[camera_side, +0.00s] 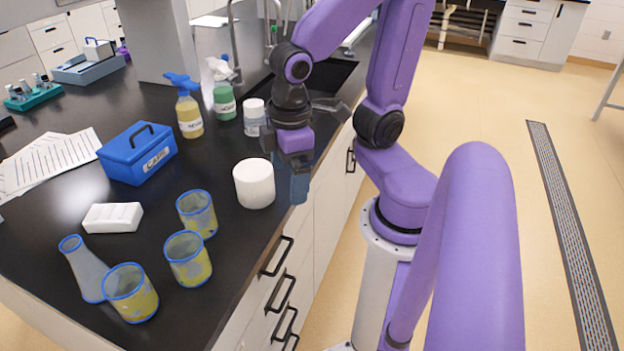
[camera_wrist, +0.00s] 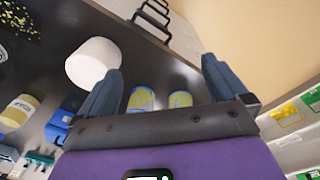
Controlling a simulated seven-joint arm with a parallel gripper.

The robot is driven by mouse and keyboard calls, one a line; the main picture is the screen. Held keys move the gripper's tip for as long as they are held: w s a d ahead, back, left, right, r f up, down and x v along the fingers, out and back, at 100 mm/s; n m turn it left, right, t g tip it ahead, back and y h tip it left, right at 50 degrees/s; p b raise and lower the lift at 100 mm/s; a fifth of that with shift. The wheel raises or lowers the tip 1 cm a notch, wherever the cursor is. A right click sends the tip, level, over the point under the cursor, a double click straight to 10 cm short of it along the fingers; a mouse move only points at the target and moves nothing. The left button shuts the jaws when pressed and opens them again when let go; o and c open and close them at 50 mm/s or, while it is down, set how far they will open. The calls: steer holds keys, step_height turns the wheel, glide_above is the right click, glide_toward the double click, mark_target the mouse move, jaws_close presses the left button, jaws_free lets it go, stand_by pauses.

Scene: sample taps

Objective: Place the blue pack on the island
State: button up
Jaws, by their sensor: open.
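A blue box (camera_side: 137,155) with a dark handle and a white label sits on the black island top (camera_side: 105,255), left of the middle in the side view. It is the only clearly blue pack-like thing I see. Part of a blue thing that looks like this box (camera_wrist: 58,126) shows at the lower left of the wrist view. My gripper (camera_side: 298,188) hangs beside the island's front edge, right of the white cylinder and well apart from the blue box. In the wrist view its fingers (camera_wrist: 163,80) are spread with nothing held between them.
A white cylinder (camera_side: 254,184) stands close beside my gripper. Several blue-rimmed beakers (camera_side: 188,260), a flask (camera_side: 84,268) and a white block (camera_side: 113,217) stand nearer. Bottles (camera_side: 189,115) stand behind. White shelving with coloured labels (camera_wrist: 290,115) shows right in the wrist view.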

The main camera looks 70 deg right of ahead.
steer(key=s+n, duration=0.2)
steer(key=s, duration=0.1)
steer(key=s+a+n, duration=0.1)
steer(key=s, duration=0.1)
steer(key=shift+n+g, duration=0.3)
steer(key=shift+n, duration=0.1)
